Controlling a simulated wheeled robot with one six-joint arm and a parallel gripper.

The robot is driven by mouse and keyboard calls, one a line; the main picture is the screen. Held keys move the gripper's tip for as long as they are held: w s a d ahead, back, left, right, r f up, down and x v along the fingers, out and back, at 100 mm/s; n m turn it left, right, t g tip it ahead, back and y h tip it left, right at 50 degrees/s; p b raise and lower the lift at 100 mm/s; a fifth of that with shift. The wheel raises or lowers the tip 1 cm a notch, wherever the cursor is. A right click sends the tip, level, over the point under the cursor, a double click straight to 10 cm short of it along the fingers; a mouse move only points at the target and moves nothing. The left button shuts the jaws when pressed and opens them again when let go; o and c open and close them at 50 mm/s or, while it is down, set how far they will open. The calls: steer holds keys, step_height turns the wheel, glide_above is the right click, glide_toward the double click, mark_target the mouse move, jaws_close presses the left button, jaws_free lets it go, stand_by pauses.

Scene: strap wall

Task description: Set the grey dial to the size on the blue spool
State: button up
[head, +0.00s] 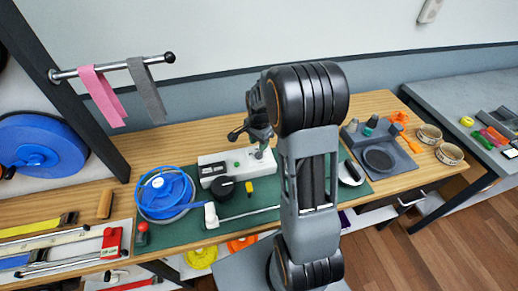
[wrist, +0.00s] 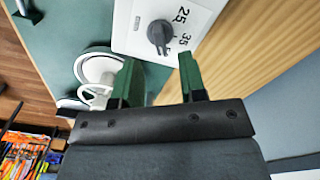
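The grey dial (wrist: 158,35) is a dark knob with a raised grip on a white box (wrist: 125,32) marked 25 and 35 beside it. Its exact setting is not clear. In the head view the white box (head: 213,166) stands on the green mat, its right part hidden by my arm. My gripper (wrist: 160,75) is open and empty, its two green fingers apart, with the dial beyond them in the wrist view. A blue spool (head: 165,188) lies on the mat left of the box; another large blue spool (head: 38,145) hangs at the left. No size is readable on either.
A black round knob (head: 223,188) and a small yellow piece (head: 249,187) are in front of the box. A grey tray (head: 400,160) stands right of my arm. Pink (head: 103,95) and grey (head: 147,90) straps hang from a rail at the back left.

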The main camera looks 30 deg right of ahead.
mark_target(259, 154)
steer(key=shift+f, duration=2.3)
jaws_close()
